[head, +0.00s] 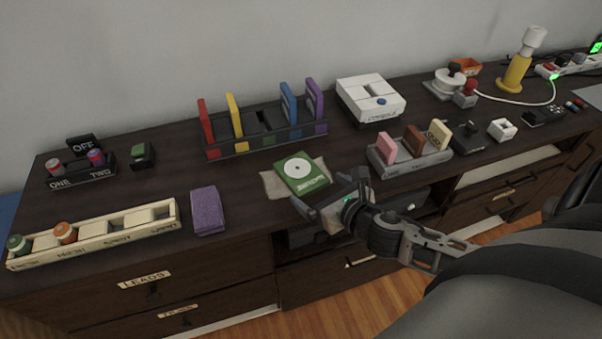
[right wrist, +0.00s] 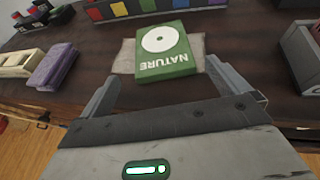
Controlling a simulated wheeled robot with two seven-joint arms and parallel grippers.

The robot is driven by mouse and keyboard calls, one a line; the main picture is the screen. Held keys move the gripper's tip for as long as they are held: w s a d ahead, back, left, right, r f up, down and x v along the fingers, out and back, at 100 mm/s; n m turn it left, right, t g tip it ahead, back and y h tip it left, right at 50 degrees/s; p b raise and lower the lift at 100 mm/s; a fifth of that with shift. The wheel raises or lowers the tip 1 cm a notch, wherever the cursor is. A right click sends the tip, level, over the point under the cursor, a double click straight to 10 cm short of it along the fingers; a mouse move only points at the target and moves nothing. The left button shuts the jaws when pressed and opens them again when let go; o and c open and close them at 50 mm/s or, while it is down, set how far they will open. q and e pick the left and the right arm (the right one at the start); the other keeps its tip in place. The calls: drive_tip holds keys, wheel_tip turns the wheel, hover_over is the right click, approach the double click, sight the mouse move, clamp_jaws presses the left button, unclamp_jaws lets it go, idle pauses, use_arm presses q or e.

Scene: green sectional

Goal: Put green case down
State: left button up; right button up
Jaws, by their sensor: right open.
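The green case (head: 302,174) lies flat on a tan cloth (head: 273,186) near the front of the dark dresser top. It bears a white disc and the word NATURE, which reads upside down in the right wrist view (right wrist: 165,50). My right gripper (head: 325,198) is open at the case's near edge. In the right wrist view its two fingers (right wrist: 160,88) are spread apart with nothing between them, and the case lies just beyond. My left gripper is in neither view.
A rack (head: 265,139) with red, yellow, blue and purple cases stands behind. A grey tray (head: 410,159) with several blocks is at right. A white console (head: 371,97) stands at the back.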

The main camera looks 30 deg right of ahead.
sight(304, 175)
drive_tip(key=shift+x, duration=1)
drive_tip(key=shift+d+r+x, duration=0.1)
drive_tip(key=shift+r+x, duration=0.05)
drive_tip(key=shift+x, duration=1.2)
drive_tip(key=shift+d+r+x, duration=0.1)
drive_tip(key=shift+r+x, duration=0.05)
drive_tip(key=shift+x, duration=1.2)
drive_tip(key=shift+c, duration=0.3)
drive_tip(key=c, duration=1)
drive_tip(key=shift+o, duration=0.2)
drive_tip(key=shift+r, duration=0.2)
